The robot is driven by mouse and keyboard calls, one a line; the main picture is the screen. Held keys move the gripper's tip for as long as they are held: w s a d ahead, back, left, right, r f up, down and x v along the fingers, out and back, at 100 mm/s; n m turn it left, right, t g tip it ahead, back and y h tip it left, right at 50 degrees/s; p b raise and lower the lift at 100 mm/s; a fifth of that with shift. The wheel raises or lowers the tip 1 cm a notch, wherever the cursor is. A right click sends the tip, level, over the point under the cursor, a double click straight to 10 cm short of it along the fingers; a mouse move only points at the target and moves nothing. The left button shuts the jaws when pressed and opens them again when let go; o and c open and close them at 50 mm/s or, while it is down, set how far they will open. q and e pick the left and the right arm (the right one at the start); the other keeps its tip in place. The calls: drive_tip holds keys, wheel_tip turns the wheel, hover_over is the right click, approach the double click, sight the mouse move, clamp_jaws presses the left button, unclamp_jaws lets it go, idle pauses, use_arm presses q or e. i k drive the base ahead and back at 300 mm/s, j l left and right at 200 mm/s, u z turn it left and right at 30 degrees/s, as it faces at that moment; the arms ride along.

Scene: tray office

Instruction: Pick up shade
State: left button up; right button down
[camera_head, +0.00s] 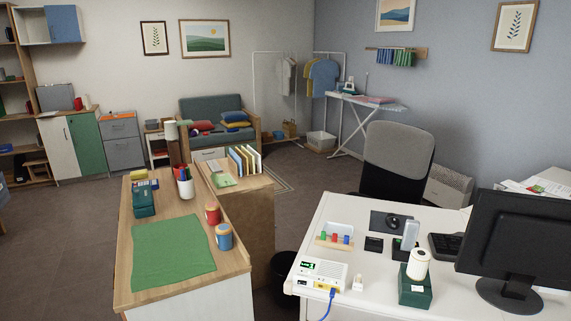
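No shade can be named for certain in the head view. A small pale, tapered shade-like cylinder (170,131) shows beyond the far end of the wooden counter, above a brown upright thing. A white rounded cylinder (418,263) with a dark ring on top stands upright on a dark green box (414,290) on the white desk. I cannot tell which of the two is the shade. Neither of my grippers is in view.
The wooden counter (142,200) holds a green cloth (173,252), two mugs, a pen cup and a green box. The white desk (330,215) holds a monitor (520,245), keyboard and small devices. An office chair (397,155) stands behind it. Carpet is clear at left.

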sight(418, 266)
drive_tip(key=z, duration=0.45)
drive_tip(key=i+j+z, duration=0.15)
drive_tip(key=z, duration=0.2)
drive_tip(key=j+z, duration=0.35)
drive_tip(key=i+j+z, duration=0.1)
drive_tip(key=j+z, duration=0.25)
